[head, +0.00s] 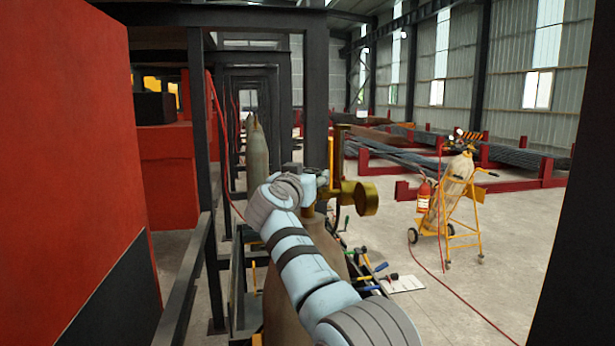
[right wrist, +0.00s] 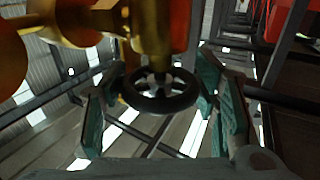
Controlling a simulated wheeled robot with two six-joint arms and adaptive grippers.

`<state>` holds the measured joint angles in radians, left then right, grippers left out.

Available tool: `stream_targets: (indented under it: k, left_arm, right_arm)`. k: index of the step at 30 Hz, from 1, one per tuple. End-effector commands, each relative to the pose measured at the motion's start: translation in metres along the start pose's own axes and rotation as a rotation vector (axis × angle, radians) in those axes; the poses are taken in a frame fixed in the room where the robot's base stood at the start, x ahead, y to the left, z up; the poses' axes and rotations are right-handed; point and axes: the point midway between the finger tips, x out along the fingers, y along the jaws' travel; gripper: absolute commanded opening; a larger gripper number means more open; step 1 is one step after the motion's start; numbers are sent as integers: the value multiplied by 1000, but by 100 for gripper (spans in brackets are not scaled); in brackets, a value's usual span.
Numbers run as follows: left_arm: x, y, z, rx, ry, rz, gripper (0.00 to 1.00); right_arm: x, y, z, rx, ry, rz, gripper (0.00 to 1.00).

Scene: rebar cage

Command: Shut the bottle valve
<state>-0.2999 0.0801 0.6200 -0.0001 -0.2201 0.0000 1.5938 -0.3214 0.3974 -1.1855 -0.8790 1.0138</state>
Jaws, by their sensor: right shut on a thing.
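A brass valve (head: 347,195) with a round knob to its right stands on top of a brownish gas bottle (head: 290,285) in the head view. My right gripper (head: 314,185) reaches the valve from the left, its fingers partly hidden by my arm. In the right wrist view, a black spoked handwheel (right wrist: 161,92) hangs under the brass valve body (right wrist: 158,30). The green-padded fingers of my right gripper (right wrist: 158,100) stand on both sides of the wheel, shut on it. My left gripper is not in view.
Another grey bottle (head: 256,160) stands behind to the left, beside dark steel posts. Several clamps (head: 368,270) lie right of my arm. A yellow cart (head: 465,225) holds a bottle and a red extinguisher (head: 424,194). Open floor lies at right.

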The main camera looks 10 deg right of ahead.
Motion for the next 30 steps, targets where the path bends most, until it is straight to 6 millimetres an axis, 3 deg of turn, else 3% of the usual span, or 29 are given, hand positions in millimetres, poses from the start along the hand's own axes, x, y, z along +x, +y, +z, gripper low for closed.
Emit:
stream_targets:
  k: [6,7,10,30]
  left_arm:
    - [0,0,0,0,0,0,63]
    - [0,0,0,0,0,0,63]
    - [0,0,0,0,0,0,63]
    - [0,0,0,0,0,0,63]
  right_arm:
    - [0,0,0,2,0,-2,27]
    - [0,0,0,2,0,-2,59]
    - [0,0,0,2,0,-2,75]
    - [0,0,1,3,0,-22,76]
